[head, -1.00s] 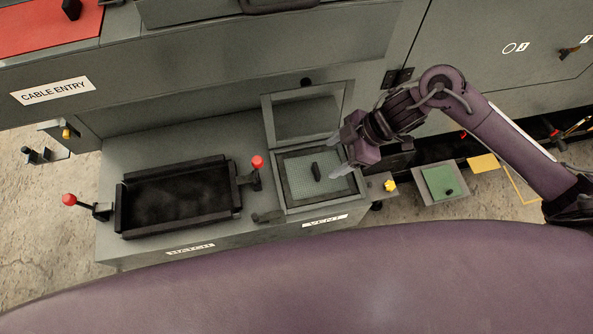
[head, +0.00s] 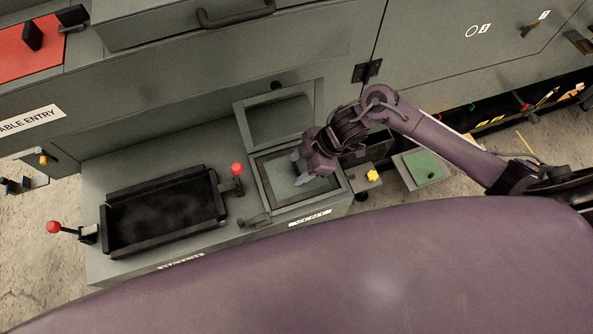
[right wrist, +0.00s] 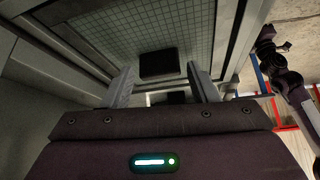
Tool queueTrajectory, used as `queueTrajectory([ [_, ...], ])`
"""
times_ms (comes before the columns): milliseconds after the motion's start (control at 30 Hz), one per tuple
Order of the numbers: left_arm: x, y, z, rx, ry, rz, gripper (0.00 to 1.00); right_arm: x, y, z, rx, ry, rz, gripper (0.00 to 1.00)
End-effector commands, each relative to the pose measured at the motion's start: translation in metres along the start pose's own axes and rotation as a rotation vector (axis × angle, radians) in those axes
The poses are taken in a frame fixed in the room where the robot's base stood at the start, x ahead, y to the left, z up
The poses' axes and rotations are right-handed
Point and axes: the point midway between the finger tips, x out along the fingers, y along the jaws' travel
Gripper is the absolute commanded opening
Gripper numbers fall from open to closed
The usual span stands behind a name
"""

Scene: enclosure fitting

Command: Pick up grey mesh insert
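The grey mesh insert (head: 280,178) lies in the square frame marked VENT, in the middle of the head view. In the right wrist view the mesh insert (right wrist: 110,40) shows as a gridded sheet with a dark block-shaped handle (right wrist: 159,65) on it. My right gripper (head: 299,176) is over the insert. In the right wrist view its two fingers (right wrist: 162,84) are apart, one on each side of the handle, with gaps showing between. In the head view the gripper hides the handle. My left gripper is not in view.
A raised lid (head: 279,120) stands behind the vent frame. A black tray-like hatch (head: 163,212) with red-knobbed levers (head: 237,169) is to the left. A yellow knob (head: 372,175) and a green plate (head: 424,167) are to the right.

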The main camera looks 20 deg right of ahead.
Motion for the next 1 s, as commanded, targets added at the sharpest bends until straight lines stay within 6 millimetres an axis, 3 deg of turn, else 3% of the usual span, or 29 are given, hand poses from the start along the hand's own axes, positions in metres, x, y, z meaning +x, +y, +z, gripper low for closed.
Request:
queueTrajectory([
  [33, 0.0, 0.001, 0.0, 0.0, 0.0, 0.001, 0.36, 0.0, 0.0, 0.0, 0.0, 0.0, 0.0, 0.47],
  [300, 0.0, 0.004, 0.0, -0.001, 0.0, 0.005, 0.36, -0.001, 0.0, 0.0, 0.0, 0.001, 0.001, 0.14],
  [567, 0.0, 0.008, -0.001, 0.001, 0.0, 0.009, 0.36, -0.004, 0.001, -0.003, -0.002, 0.001, 0.002, 0.14],
  [1000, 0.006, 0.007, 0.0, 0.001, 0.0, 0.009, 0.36, -0.07, 0.001, -0.045, -0.004, 0.001, 0.004, 0.14],
])
